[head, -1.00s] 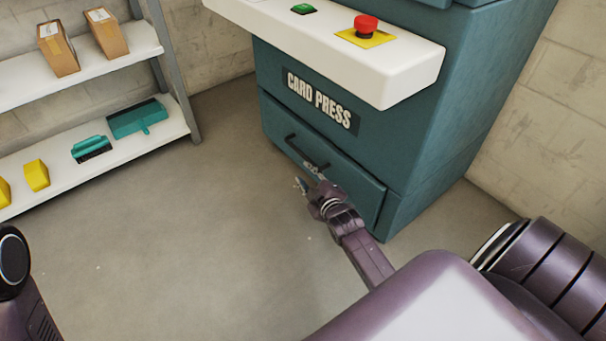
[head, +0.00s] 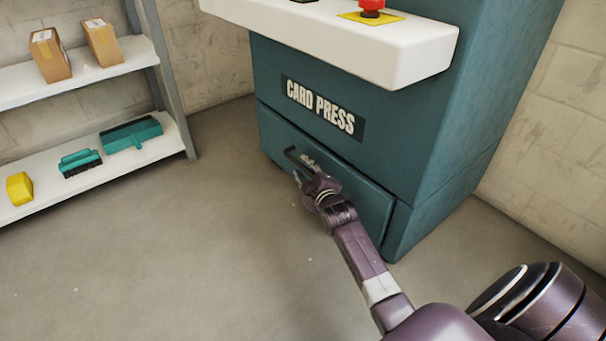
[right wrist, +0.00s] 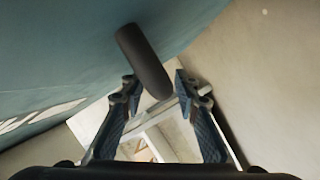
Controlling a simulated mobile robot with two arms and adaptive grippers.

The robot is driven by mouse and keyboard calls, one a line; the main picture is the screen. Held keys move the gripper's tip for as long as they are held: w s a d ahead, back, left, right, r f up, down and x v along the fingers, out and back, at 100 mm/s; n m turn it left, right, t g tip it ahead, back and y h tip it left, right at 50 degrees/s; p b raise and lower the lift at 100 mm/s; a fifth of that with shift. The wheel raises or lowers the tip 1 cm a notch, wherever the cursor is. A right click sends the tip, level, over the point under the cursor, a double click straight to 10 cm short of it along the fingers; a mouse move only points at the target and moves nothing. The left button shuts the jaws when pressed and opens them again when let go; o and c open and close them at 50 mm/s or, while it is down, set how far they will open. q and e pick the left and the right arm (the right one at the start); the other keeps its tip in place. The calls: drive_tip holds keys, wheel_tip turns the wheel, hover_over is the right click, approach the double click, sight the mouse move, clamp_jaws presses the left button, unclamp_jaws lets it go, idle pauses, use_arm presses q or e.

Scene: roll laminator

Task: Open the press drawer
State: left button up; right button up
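The teal card press (head: 400,100) stands at the centre right. Its drawer (head: 365,208) is the lower panel, and it looks closed, flush with the body. A dark bar handle (head: 292,156) runs across the drawer front, its right part hidden by my right gripper (head: 305,172). In the right wrist view the handle (right wrist: 143,60) reaches down to between the tips of my right gripper (right wrist: 158,84). The fingers are apart, with gaps beside the bar, so no grip shows. My left gripper is not in view.
A white ledge (head: 340,42) with a red button (head: 372,6) juts out above the drawer. A shelf (head: 130,155) with boxes, a brush (head: 80,163) and a dustpan (head: 132,134) stands at the left. The floor (head: 180,250) before the press is clear.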

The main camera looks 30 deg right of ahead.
drive_tip(key=shift+w+d+f, duration=0.1)
drive_tip(key=shift+w, duration=0.25)
drive_tip(key=shift+c, duration=0.3)
clamp_jaws()
